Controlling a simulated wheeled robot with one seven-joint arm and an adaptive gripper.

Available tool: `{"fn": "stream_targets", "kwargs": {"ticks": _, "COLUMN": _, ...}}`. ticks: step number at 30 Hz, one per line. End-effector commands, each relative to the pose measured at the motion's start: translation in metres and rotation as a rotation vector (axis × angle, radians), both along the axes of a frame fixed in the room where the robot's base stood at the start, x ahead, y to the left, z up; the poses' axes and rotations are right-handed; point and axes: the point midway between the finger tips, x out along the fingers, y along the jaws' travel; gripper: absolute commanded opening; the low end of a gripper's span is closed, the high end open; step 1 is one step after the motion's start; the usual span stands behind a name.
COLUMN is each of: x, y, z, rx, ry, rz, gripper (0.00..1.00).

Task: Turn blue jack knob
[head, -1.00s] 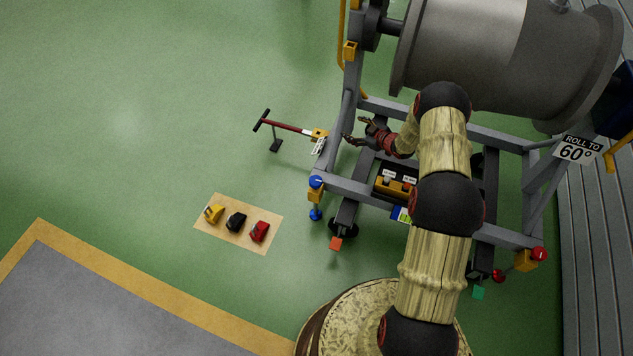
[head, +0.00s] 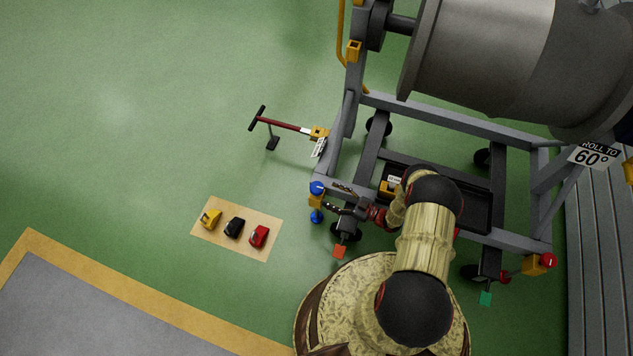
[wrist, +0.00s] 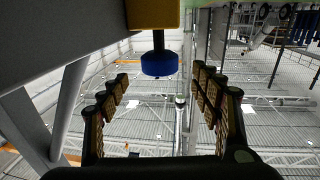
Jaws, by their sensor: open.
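The blue jack knob (head: 317,187) sits on top of a yellow block (head: 316,201) at the stand's front left corner, with a blue foot (head: 317,216) below. In the head view my gripper (head: 337,196) is open just right of the yellow block, its fingers pointing left towards it. In the wrist view a round blue part (wrist: 159,64) on a dark stem joins a yellow block (wrist: 153,13). It appears between the open fingers and ahead of their tips, with no clear contact. The fingers are empty.
The grey stand (head: 455,121) carries a large metal drum (head: 480,55). A red jack (head: 549,260) is at its right corner. A tan mat (head: 270,217) with yellow, black and red items lies left on clear green floor. A red-handled bar (head: 285,126) stands behind.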

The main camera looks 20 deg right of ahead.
Motion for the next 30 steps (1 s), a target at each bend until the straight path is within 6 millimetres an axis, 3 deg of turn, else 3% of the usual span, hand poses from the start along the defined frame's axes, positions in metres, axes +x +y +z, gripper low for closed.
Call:
{"fn": "stream_targets", "kwargs": {"ticks": 15, "x": 0.047, "y": 0.049, "z": -0.001, "rx": -0.002, "ry": 0.002, "rz": 0.002, "gripper": 0.64}}
{"fn": "stream_targets", "kwargs": {"ticks": 25, "x": 0.050, "y": 0.051, "z": 0.000, "rx": -0.002, "ry": 0.002, "rz": -0.001, "gripper": 0.64}}
{"fn": "stream_targets", "kwargs": {"ticks": 30, "x": 0.050, "y": 0.051, "z": 0.000, "rx": -0.002, "ry": 0.002, "rz": -0.001, "gripper": 0.56}}
